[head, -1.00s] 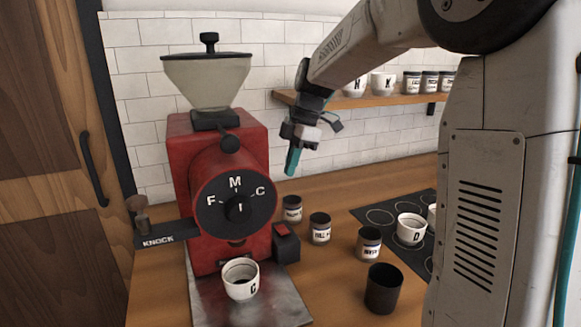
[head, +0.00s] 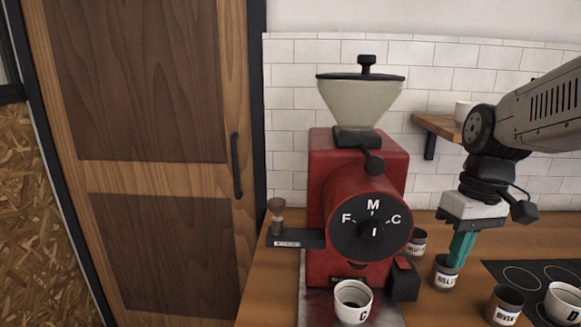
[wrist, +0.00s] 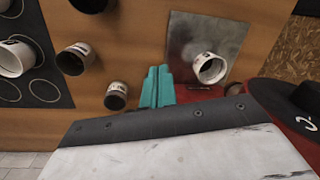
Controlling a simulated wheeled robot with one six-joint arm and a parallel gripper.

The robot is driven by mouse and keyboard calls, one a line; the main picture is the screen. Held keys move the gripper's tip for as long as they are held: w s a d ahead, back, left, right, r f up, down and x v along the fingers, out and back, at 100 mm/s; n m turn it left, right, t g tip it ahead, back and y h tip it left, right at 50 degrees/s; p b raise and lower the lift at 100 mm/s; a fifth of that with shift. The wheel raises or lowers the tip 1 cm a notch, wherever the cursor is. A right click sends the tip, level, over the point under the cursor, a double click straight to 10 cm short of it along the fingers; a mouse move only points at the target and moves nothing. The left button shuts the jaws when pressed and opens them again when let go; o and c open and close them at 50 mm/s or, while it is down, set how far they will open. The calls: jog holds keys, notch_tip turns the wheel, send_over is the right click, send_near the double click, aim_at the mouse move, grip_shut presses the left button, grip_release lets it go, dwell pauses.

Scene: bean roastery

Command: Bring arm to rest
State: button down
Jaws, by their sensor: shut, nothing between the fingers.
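My gripper (head: 463,246) has teal fingers that are shut and empty. It points down over the wooden counter, to the right of the red grinder (head: 324,160), and holds nothing. In the wrist view my gripper (wrist: 157,86) shows its two fingers side by side above bare wood, between a dark jar (wrist: 116,96) and a white cup (wrist: 209,68). My arm comes in from the right of the head view.
The cup marked C (head: 352,302) stands on the metal plate below the grinder dial (head: 371,228). Labelled jars (head: 446,272) stand close under my gripper. A wall shelf (head: 434,124) is behind my arm.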

jog(key=s+a+m+t+h, duration=0.1)
jog(key=s+a+m+t, duration=0.1)
jog(key=s, duration=1.3)
jog(key=shift+s+f+m, duration=0.15)
jog(key=shift+f+m, duration=0.2)
jog(key=shift+m, duration=0.25)
